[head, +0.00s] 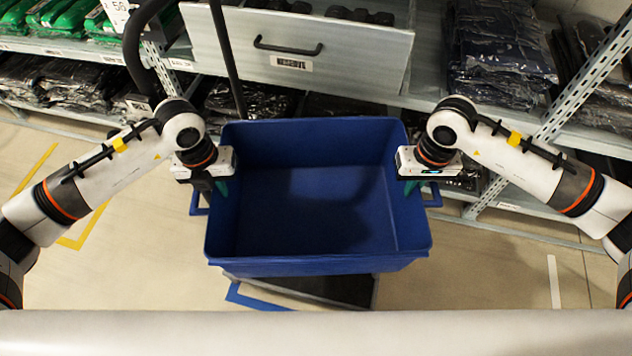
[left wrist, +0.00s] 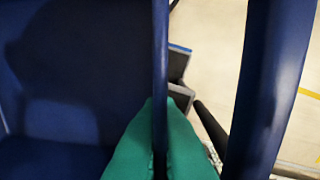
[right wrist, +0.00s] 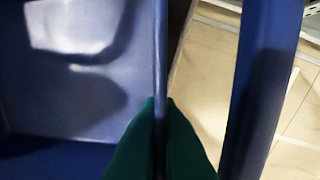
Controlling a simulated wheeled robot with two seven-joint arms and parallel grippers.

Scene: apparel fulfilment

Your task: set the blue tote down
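The blue tote (head: 310,266) is in the middle of the head view, open side up, with nothing seen inside. My left gripper (head: 222,186) is at its left wall and my right gripper (head: 411,186) is at its right wall. In the left wrist view, green fingers (left wrist: 160,125) press on both sides of the tote's wall. The right wrist view shows the same with the other green fingers (right wrist: 161,125). A dark flat platform (head: 345,289) shows partly under the tote's near edge. The tote hides most of it, and I cannot tell whether they touch.
A shelf with a grey drawer (head: 292,50) stands behind the tote. Bagged dark garments (head: 500,55) lie on the right shelf and green packs (head: 65,17) at the upper left. A dark upright pole (head: 226,55) rises behind the tote. Floor is clear on both sides.

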